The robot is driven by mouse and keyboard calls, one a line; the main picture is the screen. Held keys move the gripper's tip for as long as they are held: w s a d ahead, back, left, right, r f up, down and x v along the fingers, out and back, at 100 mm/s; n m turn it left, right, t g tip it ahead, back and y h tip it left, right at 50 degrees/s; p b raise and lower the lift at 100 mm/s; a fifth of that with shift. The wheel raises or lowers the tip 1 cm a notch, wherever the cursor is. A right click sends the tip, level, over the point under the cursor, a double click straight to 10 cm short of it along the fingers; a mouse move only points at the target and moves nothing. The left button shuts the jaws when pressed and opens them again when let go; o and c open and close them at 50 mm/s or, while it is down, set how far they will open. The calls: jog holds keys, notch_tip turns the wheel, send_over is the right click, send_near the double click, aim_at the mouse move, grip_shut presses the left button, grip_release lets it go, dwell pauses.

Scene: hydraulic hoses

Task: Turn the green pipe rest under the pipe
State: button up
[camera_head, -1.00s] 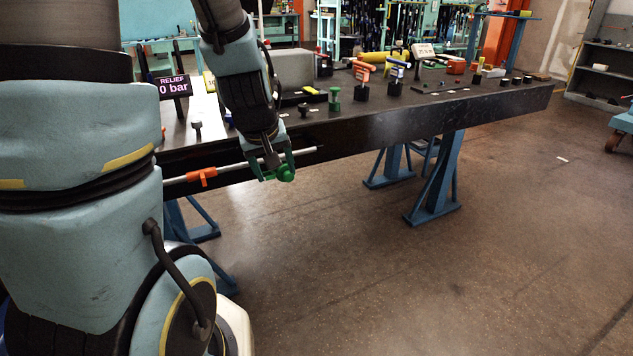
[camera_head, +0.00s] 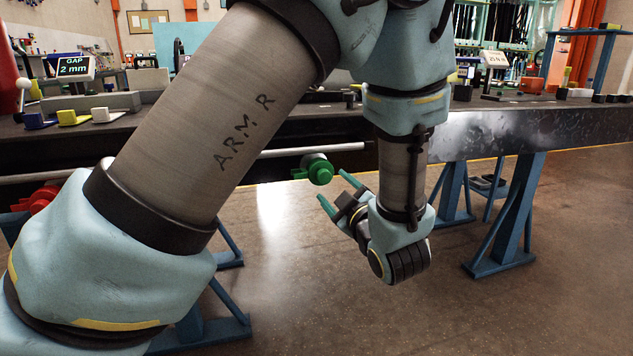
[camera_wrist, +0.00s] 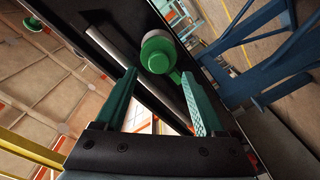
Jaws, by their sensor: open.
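The green pipe rest (camera_head: 318,170) sits at the front side of the bench, by the right part of the pale pipe (camera_head: 350,147). It has a round body with a small tab to its left. In the wrist view the green pipe rest (camera_wrist: 157,52) shows as a round knob with a lever, just ahead of the fingertips, beside the pipe (camera_wrist: 128,42). My gripper (camera_head: 334,191) is open and empty, with green fingers, just below and right of the rest and apart from it. In the wrist view my gripper (camera_wrist: 158,77) points at the rest.
A red pipe rest (camera_head: 42,197) is on the left part of the pipe, partly behind my arm. The dark bench (camera_head: 530,129) runs along the back. Blue trestle legs (camera_head: 505,220) stand at the right. The floor in front is clear.

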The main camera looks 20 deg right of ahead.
aim_at(319, 169)
jog(key=w, duration=0.6)
jog(key=w+d, duration=0.1)
jog(key=w, duration=0.3)
jog(key=shift+b, duration=0.3)
jog(key=shift+a, duration=0.1)
grip_shut()
